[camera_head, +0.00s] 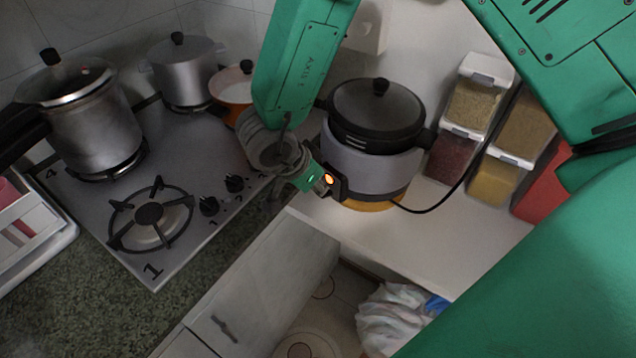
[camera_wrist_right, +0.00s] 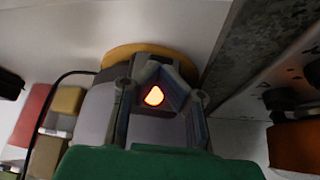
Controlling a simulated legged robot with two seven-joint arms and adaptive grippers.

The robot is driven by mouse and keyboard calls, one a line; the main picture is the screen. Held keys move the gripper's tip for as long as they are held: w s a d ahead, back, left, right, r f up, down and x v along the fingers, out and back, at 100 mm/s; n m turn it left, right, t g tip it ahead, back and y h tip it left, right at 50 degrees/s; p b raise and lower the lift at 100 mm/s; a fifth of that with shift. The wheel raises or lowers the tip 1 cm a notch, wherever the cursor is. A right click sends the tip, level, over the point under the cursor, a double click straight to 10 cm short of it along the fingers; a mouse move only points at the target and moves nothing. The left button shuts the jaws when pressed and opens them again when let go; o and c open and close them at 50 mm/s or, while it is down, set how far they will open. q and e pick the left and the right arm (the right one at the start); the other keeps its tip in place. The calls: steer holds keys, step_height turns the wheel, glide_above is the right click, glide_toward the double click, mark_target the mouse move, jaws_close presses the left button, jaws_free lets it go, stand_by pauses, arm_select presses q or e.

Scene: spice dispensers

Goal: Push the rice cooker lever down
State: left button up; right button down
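The rice cooker (camera_head: 367,170) is a pale grey pot with a black lid, standing on a round yellow-orange board (camera_head: 366,203). A black front panel on its left side carries a glowing orange light (camera_head: 328,178). My right gripper (camera_head: 322,183) is right at this panel. In the right wrist view, its fingers (camera_wrist_right: 163,68) converge at the tips and look shut with nothing between them. The light (camera_wrist_right: 154,96) shows through the gap behind the tips. The lever cannot be made out; the gripper covers part of the panel. My left gripper is not in view.
A stove (camera_head: 190,250) with several pots lies left of the cooker. Clear spice dispensers (camera_head: 474,105) stand to its right. A black cord (camera_head: 445,198) runs from the cooker across the white counter (camera_head: 440,240).

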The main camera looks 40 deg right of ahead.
steer(key=shift+s+d+f+h, duration=0.15)
steer(key=shift+d+h, duration=0.05)
steer(key=shift+h, duration=0.3)
steer(key=shift+a+f+h+p, duration=0.15)
steer(key=shift+a+h+p, duration=0.15)
steer(key=shift+h+p, duration=0.25)
steer(key=shift+a+f+p, duration=0.2)
steer(key=shift+f+p, duration=0.1)
steer(key=shift+p, duration=0.25)
steer(key=shift+d+f, duration=0.1)
steer(key=shift+f, duration=0.1)
steer(key=shift+a+r+p, duration=0.3)
steer(key=shift+r+p, duration=0.6)
steer(key=shift+p, duration=0.05)
steer(key=shift+d, duration=0.1)
steer(key=shift+f, duration=0.1)
